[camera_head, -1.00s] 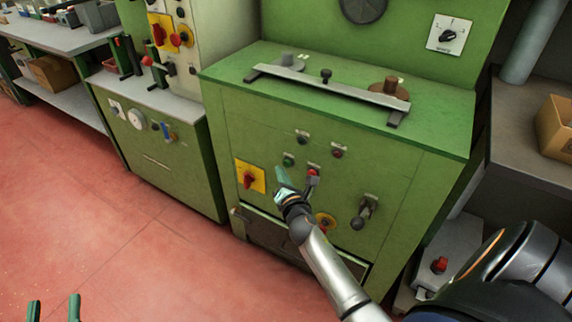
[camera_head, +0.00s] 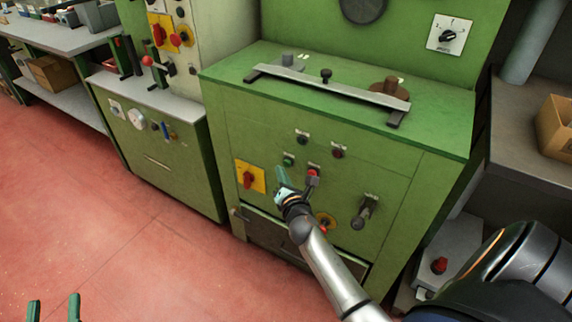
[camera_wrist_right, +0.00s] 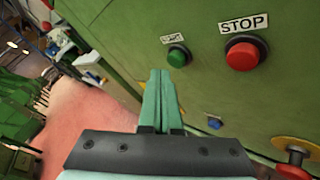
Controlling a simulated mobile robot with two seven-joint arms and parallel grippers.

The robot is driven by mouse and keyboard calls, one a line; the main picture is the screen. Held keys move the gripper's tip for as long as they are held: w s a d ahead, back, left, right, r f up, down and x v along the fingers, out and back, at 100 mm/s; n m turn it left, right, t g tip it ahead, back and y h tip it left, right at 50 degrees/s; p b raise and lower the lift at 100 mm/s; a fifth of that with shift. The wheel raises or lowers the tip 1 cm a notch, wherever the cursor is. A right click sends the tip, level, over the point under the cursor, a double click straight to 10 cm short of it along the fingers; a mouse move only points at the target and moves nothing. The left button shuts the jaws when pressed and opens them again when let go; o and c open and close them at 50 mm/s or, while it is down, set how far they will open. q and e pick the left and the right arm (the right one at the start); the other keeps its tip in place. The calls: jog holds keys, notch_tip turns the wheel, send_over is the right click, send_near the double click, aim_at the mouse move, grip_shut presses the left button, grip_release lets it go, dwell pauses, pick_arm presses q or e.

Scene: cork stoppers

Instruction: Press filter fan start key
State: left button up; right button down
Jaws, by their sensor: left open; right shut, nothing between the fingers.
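My right gripper (camera_head: 281,176) is shut and empty in front of the green machine's front panel. In the right wrist view its closed fingertips (camera_wrist_right: 160,76) are just left of and below a green key (camera_wrist_right: 178,56), with no clear contact. A small label sits above this key, too blurred to read surely. In the head view a green key (camera_head: 289,159) is just above the fingertips. Whether it is the filter fan start key cannot be read. My left gripper (camera_head: 54,303) is open and empty at the bottom left, over the floor.
A red key (camera_wrist_right: 242,56) labelled STOP is right of the green key. A yellow plate with a red rotary switch (camera_head: 249,178) is left of the fingertips. A black lever (camera_head: 364,211) sticks out at right. Red floor (camera_head: 130,240) is clear at left.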

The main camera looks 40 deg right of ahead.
jog(key=shift+d, duration=0.15)
jog(key=shift+w+d, duration=0.2)
jog(key=shift+d, duration=0.05)
jog(key=shift+w+d, duration=0.15)
jog(key=shift+d, duration=0.25)
dwell(0.9)
jog(key=shift+s+a, duration=0.35)
jog(key=shift+a, duration=0.45)
jog(key=shift+a, duration=0.1)
